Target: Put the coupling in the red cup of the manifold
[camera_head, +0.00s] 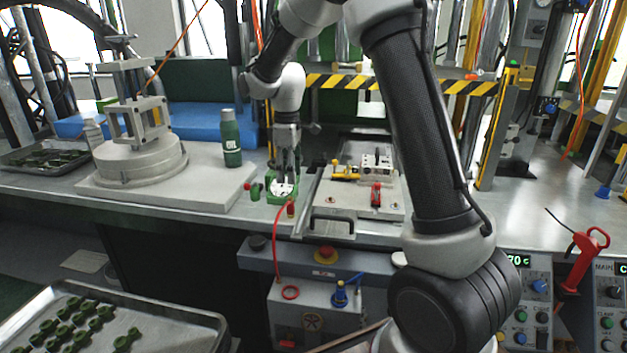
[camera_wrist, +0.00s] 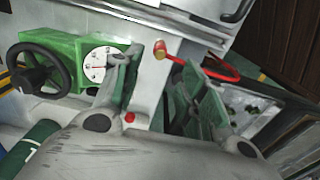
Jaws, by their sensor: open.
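The coupling, a small red and brass fitting (camera_head: 291,208) with a red hose, stands at the bench's front edge, just right of the green gauge block. It also shows near the top middle of the wrist view (camera_wrist: 160,50). My gripper (camera_head: 285,176) points down over the gauge block; its fingers (camera_wrist: 162,80) are apart and nothing is held between them. The coupling is beyond the fingertips in the wrist view. I cannot tell for certain which part is the manifold. A red part (camera_head: 376,195) sits on the fixture plate to the right.
The green gauge block (camera_wrist: 85,60) has a black handwheel. A green bottle (camera_head: 230,140) and round grey fixture (camera_head: 138,160) stand left. The fixture plate (camera_head: 345,208) carries a white block and yellow parts. A red-handled tool (camera_head: 585,255) hangs at right. A tray (camera_head: 180,325) is front left.

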